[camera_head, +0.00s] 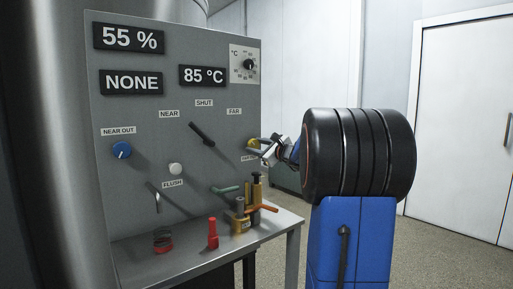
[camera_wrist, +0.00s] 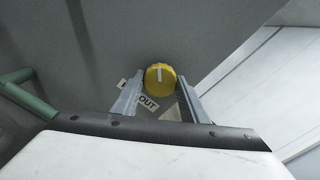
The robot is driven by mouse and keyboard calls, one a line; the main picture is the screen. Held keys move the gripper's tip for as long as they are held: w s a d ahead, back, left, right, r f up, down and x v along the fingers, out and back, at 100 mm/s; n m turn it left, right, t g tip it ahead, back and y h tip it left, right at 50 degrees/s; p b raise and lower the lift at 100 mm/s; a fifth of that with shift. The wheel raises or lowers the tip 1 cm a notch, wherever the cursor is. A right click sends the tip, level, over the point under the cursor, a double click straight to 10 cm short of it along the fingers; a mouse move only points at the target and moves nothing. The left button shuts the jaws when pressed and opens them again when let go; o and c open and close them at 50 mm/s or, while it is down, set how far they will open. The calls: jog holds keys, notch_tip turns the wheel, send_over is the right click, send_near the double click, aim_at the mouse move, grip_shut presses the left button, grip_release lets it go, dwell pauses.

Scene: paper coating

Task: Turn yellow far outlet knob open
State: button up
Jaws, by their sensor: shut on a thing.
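The yellow far outlet knob (camera_head: 251,143) is on the right side of the grey panel, beside a label partly hidden by my gripper. In the wrist view the yellow knob (camera_wrist: 160,72) sits between the two fingertips, its white mark pointing up in the picture. My gripper (camera_head: 265,148) reaches the panel from the right and is shut on the knob; the fingers also show in the wrist view (camera_wrist: 160,88). A white label ending in "OUT" (camera_wrist: 148,102) lies between the fingers, partly hidden.
A blue near outlet knob (camera_head: 122,150), a black lever (camera_head: 202,134) and a white flush button (camera_head: 175,169) are on the panel. Displays read 55 %, NONE and 85 °C. A metal bench (camera_head: 188,263) below holds a red bottle (camera_head: 213,236) and brass fittings (camera_head: 240,218) with green and orange handles.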

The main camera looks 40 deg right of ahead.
jog(key=n, duration=0.5)
jog(key=shift+n, duration=0.3)
jog(key=n, duration=1)
jog(key=shift+n, duration=2.6)
jog(key=o, duration=1.1)
jog(key=shift+s, duration=0.15)
